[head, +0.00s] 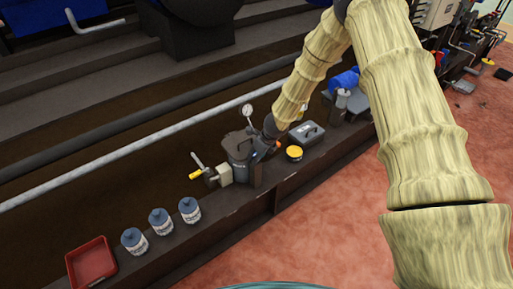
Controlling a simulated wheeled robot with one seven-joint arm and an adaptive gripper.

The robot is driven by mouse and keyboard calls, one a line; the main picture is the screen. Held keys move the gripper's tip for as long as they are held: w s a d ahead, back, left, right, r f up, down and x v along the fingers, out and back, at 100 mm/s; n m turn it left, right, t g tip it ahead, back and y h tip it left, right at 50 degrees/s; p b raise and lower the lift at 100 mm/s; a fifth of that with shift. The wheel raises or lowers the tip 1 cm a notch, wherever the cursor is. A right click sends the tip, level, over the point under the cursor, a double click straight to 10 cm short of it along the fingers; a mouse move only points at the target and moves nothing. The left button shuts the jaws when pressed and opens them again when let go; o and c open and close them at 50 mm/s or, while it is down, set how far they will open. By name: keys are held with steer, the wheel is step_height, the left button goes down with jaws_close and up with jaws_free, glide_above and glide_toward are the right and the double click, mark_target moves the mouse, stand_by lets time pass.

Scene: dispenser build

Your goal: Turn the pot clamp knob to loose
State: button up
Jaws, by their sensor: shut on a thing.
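A dark grey pressure pot (238,150) stands on the long brown bench, with a round white gauge (247,110) rising above it. My arm reaches down from the upper right to the pot's right side. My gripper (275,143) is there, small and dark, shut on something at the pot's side. A small orange-red part (278,144) shows beside the gripper; I cannot tell whether it is the clamp knob. The gripper hides the place of contact, and the knob's setting cannot be read.
A valve with a yellow handle (196,175) sits left of the pot. Several blue-grey bottles (161,221) and a red tray (91,264) stand farther left. Right of the pot are a yellow-topped tin (294,153) and a grey case (307,134). A pale rail (110,143) runs behind.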

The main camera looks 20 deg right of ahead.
steer(key=shift+w+r+n+y+p, duration=0.2)
steer(key=shift+n+p, duration=0.7)
steer(key=shift+p, duration=2.15)
steer(key=shift+s+f+g+p, duration=0.15)
steer(key=shift+g+p, duration=0.15)
steer(key=shift+p, duration=0.15)
steer(key=o, duration=1)
steer(key=v, duration=1.2)
steer(key=shift+d, duration=0.15)
steer(key=shift+f+n, duration=0.1)
steer(key=shift+n, duration=0.2)
